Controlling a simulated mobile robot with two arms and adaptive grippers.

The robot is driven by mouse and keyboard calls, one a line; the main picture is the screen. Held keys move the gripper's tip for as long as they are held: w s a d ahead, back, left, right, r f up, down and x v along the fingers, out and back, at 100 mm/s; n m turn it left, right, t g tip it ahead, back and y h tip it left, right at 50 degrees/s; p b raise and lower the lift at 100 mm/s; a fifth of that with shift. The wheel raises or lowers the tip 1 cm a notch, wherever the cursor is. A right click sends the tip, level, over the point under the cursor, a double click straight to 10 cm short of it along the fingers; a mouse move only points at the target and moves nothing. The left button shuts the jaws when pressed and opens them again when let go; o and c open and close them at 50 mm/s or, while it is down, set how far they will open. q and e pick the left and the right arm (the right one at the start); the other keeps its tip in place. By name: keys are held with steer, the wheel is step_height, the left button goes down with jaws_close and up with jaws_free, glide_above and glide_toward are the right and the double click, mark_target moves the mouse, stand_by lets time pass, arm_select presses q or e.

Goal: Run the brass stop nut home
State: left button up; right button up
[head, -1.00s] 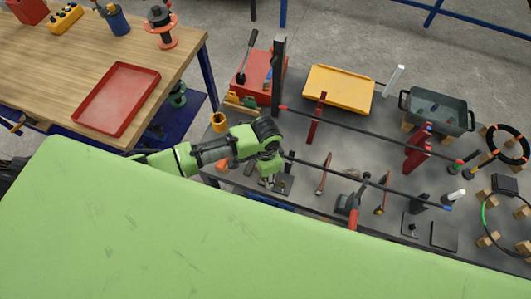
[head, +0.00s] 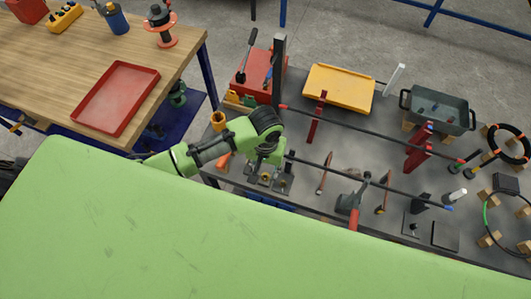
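My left arm reaches in from the left over the near left part of the grey bench. My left gripper (head: 265,160) points down over a small row of dark fixture blocks (head: 284,184) at the bench's near edge. Its fingers are small and dark here, and I cannot tell whether they are open or shut. The brass stop nut cannot be made out for certain; small brassy spots show among the blocks under the gripper, partly covered by it. My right gripper is not in view.
Long dark bars (head: 345,127) cross the grey bench (head: 310,205) on red supports. A red toolbox (head: 259,78), yellow tray (head: 339,89), dark bin (head: 437,109), hammer (head: 325,172) and clamp (head: 350,203) lie around. A green surface fills the foreground.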

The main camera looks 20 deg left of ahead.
mark_target(266, 176)
arm_select(q)
step_height(266, 176, up, 10)
steer(key=b, duration=0.1)
steer(key=shift+r, duration=0.15)
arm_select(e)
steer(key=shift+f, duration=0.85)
